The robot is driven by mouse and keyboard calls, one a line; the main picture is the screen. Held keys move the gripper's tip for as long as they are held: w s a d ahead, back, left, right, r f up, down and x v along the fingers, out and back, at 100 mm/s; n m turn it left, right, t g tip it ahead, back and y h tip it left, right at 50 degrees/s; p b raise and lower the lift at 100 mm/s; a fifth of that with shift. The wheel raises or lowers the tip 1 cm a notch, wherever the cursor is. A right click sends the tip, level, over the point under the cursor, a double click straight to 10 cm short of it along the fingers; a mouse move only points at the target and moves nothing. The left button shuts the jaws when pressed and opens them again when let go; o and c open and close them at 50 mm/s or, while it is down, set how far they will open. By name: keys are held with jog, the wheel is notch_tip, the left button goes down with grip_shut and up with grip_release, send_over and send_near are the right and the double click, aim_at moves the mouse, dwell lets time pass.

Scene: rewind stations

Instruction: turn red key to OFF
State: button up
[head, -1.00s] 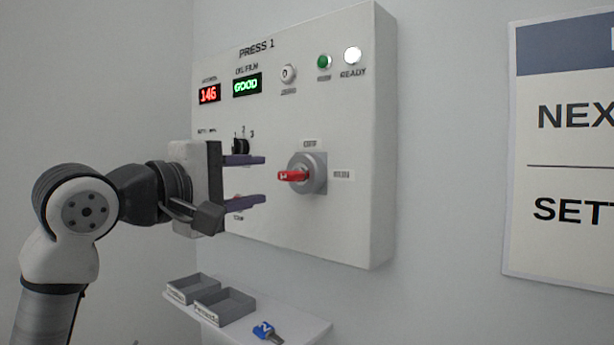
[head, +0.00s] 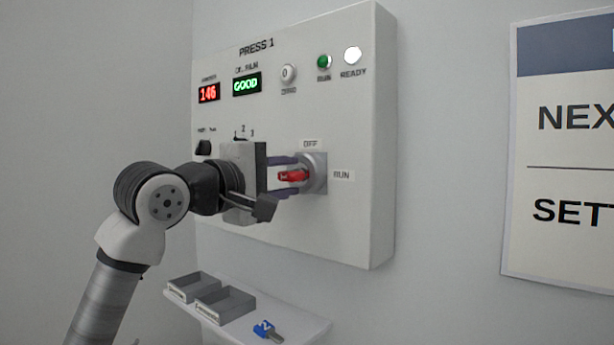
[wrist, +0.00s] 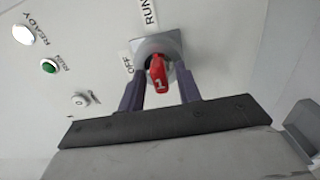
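The red key (head: 293,176), marked 1, sits in the grey round switch (head: 316,172) on the PRESS 1 panel. Its handle lies level, in line with the RUN label (head: 342,175) at the right; the OFF label (head: 310,143) is above. My gripper (head: 287,177) is open at the key, one finger above it and one below. In the wrist view the red key (wrist: 158,74) stands between the two purple fingers (wrist: 160,92), with gaps on both sides.
The panel (head: 350,225) also carries a white zero button (head: 288,73), a green RUN lamp (head: 323,62) and a lit READY lamp (head: 352,55). Below, a shelf (head: 300,322) holds two grey trays and a blue key (head: 267,330).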

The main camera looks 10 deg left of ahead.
grip_shut()
jog(key=n, duration=0.4)
jog(key=shift+b, duration=0.35)
jog(key=shift+s+d+n, duration=0.1)
jog(key=shift+n, duration=1.3)
jog(key=shift+n, duration=0.4)
jog(key=n+b, duration=0.1)
jog(key=n, duration=0.5)
jog(key=shift+y, duration=0.3)
